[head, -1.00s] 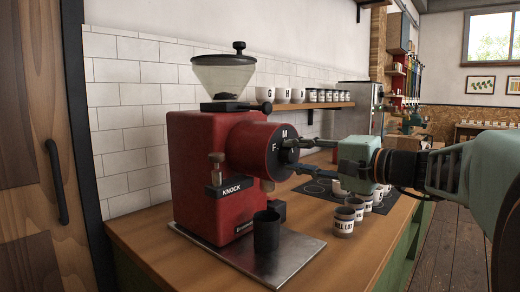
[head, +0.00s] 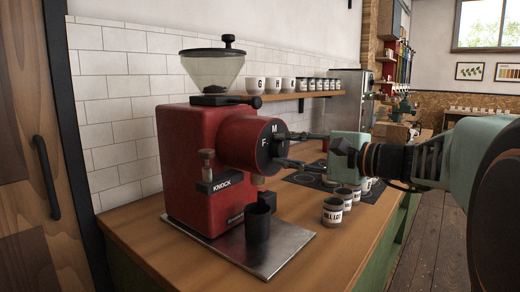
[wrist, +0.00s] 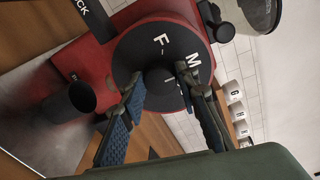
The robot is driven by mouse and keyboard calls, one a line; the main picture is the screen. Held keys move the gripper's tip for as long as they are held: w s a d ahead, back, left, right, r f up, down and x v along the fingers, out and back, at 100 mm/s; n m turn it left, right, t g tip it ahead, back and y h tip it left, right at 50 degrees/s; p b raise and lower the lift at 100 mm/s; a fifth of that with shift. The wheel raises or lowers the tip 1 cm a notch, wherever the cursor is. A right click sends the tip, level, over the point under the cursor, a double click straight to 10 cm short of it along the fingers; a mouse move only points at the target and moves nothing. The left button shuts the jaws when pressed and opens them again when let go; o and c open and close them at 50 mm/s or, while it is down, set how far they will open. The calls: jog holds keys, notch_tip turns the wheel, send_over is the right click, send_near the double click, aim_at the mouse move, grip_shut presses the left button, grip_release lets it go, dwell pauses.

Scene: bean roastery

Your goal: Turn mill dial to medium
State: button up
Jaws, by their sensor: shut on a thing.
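The red mill (head: 185,165) stands on a metal tray at the left of the counter. Its round black dial (head: 266,148) faces right and carries the letters F and M; any further letter is hidden by my fingers. In the wrist view the dial (wrist: 130,58) fills the upper middle, with F near its top and M to the right. My gripper (head: 282,149) is at the dial face, its two fingers around the dark central knob (wrist: 160,82) and shut on it. I cannot clearly tell which letter the knob points at.
A black cup (head: 258,222) stands on the metal tray (head: 272,262) below the dial. A labelled cup (head: 333,214) and several more stand on the counter beneath my arm. A wall shelf (head: 310,95) with cups is behind. The counter front is clear.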

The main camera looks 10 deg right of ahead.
jog(key=o, duration=1.2)
jog(key=shift+c, duration=0.2)
jog(key=v, duration=1.2)
jog(key=shift+s, duration=0.1)
